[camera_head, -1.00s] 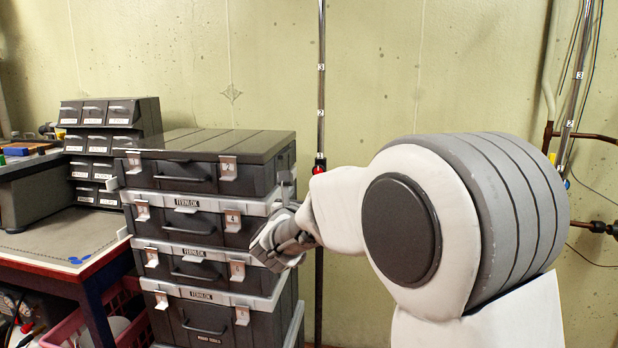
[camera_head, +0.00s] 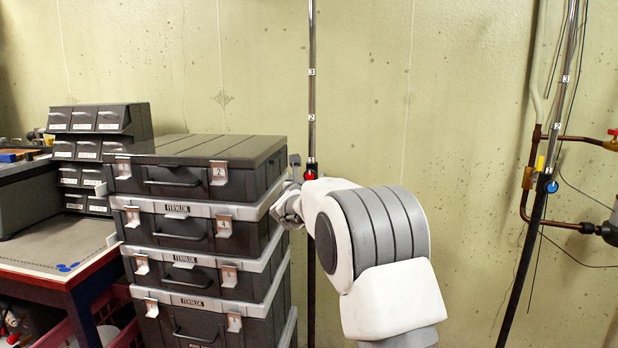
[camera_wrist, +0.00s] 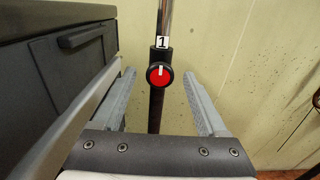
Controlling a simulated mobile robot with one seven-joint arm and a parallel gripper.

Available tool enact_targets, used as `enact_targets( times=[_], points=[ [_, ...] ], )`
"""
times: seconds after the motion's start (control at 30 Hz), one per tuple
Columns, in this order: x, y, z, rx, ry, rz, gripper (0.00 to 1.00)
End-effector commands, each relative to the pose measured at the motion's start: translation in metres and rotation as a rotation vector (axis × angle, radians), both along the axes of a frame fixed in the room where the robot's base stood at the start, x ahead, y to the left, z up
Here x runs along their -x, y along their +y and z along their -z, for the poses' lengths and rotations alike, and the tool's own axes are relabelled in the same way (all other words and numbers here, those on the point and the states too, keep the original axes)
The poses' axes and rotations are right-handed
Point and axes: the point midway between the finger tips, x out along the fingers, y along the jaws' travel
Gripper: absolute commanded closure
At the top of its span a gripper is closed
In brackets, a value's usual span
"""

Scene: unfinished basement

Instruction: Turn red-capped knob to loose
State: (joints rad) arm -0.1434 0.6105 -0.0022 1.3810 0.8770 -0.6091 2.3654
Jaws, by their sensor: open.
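The red-capped knob (camera_wrist: 159,74) sits on a dark vertical pole (camera_wrist: 156,108) just below a label reading 1. Its cap has a white mark pointing straight up in the wrist view. In the head view the knob (camera_head: 310,175) shows as a small red spot on the pole, just beyond my arm. My gripper (camera_wrist: 158,85) is open; its two grey fingers lie left and right of the knob in the picture, with gaps on both sides. The fingers are not touching the knob. In the head view my gripper (camera_head: 290,203) is beside the stacked cases, its fingertips partly hidden.
A stack of dark cases (camera_head: 200,182) stands close to the left of my gripper. A second pole with a blue-capped knob (camera_head: 551,187) stands at right, near copper pipes (camera_head: 524,205). A workbench (camera_head: 60,240) with drawers is at far left. The wall is behind.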

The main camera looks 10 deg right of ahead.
Motion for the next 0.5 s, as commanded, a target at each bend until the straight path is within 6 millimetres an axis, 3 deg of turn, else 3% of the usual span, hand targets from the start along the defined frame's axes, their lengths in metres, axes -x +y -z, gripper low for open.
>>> enact_targets(
  times=[0.2,0.5],
  points=[
    [-0.0119,-0.0042,-0.0003,0.000,-0.001,0.000,0.24],
    [-0.0132,-0.0046,-0.0002,0.001,-0.001,0.000,0.24]
  ],
)
